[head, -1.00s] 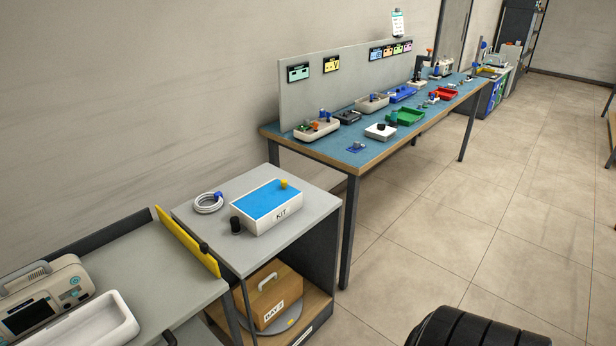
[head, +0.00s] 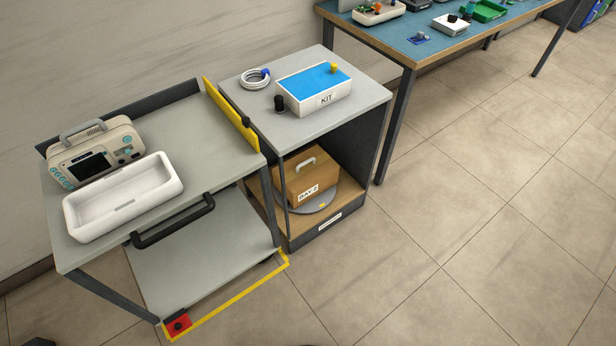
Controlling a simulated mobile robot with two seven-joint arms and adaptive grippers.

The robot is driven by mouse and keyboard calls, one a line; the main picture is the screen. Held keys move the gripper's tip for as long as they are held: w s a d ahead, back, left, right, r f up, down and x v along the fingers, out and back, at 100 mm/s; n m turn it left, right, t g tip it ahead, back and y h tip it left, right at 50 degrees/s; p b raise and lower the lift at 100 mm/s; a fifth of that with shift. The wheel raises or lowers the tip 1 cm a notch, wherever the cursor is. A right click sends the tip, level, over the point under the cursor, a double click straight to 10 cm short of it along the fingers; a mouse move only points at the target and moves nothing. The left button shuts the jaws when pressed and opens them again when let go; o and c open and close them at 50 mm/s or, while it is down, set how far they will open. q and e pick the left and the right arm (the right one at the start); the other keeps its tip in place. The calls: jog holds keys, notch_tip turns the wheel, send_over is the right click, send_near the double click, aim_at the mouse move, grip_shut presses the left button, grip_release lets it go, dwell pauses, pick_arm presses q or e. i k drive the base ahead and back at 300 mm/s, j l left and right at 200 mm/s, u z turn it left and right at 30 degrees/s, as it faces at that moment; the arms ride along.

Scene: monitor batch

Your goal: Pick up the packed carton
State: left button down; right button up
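A brown carton (head: 309,176) with a light handle on top and a label reading "BAY 2" sits on a grey round plate (head: 318,203). The plate lies on the wooden lower shelf (head: 349,205) of a grey cabinet. The carton's left side is partly hidden by the cabinet's front post. Neither of my grippers can be made out in the head view. A small dark shape shows at the bottom left edge, too cut off to identify.
A trolley (head: 205,122) beside the cabinet holds a beige monitor (head: 97,152) and an empty white tray (head: 122,196). A yellow flap (head: 231,115) stands between them. Floor at right is clear.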

aim_at(309, 175)
jog(key=i+l+u, duration=0.1)
jog(key=l, duration=0.25)
jog(key=i+l+u, duration=0.1)
jog(key=i+l, duration=0.2)
jog(key=i+l+u, duration=0.1)
jog(key=l, duration=0.35)
jog(key=i, duration=0.05)
